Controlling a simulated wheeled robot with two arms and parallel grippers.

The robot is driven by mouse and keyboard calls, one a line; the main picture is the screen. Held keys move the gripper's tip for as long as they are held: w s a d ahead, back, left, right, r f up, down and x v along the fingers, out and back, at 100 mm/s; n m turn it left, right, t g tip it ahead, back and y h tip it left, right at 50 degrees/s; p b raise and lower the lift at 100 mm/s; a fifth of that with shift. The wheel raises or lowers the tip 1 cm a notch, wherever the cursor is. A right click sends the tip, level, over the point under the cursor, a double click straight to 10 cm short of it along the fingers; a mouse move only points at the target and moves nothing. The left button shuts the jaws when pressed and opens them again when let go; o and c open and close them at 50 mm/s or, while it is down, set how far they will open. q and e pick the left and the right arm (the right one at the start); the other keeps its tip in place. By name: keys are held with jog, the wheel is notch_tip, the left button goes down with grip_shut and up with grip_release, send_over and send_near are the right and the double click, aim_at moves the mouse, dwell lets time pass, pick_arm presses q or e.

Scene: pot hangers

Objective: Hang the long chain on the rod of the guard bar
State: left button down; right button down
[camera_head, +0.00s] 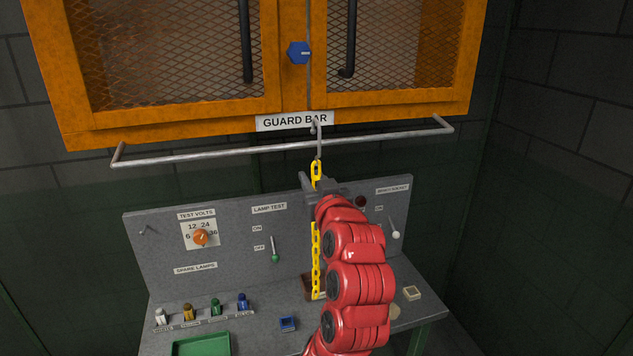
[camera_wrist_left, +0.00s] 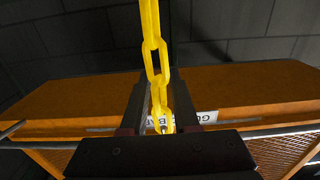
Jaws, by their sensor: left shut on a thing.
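The guard bar (camera_head: 228,152) is a grey rod on brackets below the orange cabinet, under a "GUARD BAR" label. It also crosses the lower part of the left wrist view (camera_wrist_left: 40,145). The long yellow chain (camera_head: 316,240) hangs down from a grey metal hook (camera_head: 319,143) at its top. The hook's tip shows above the rod; I cannot tell whether it is over the rod or in front of it. My left gripper (camera_head: 318,184) is shut on the chain's upper links, just below the hook. The chain runs between its fingers in the wrist view (camera_wrist_left: 155,50). My right gripper is out of view.
The orange mesh cabinet (camera_head: 180,115) stands behind and above the rod. Below is a grey control panel (camera_head: 165,255) with an orange knob (camera_head: 201,238) and switches. Coloured spare lamps, a green tray (camera_head: 201,346) and a small blue box (camera_head: 288,324) are on its bench.

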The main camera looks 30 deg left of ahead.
pick_arm(q)
jog(key=shift+w+a, duration=0.3)
jog(key=shift+a, duration=0.1)
jog(key=shift+w+a+f+b, duration=0.1)
jog(key=shift+f+b, duration=0.2)
jog(key=shift+f, duration=0.15)
jog(key=shift+f+b, duration=1)
jog(key=shift+f, duration=0.1)
jog(key=c, duration=0.6)
grip_release()
jog(key=shift+b+v, duration=2.5)
jog(key=shift+v, duration=6.25)
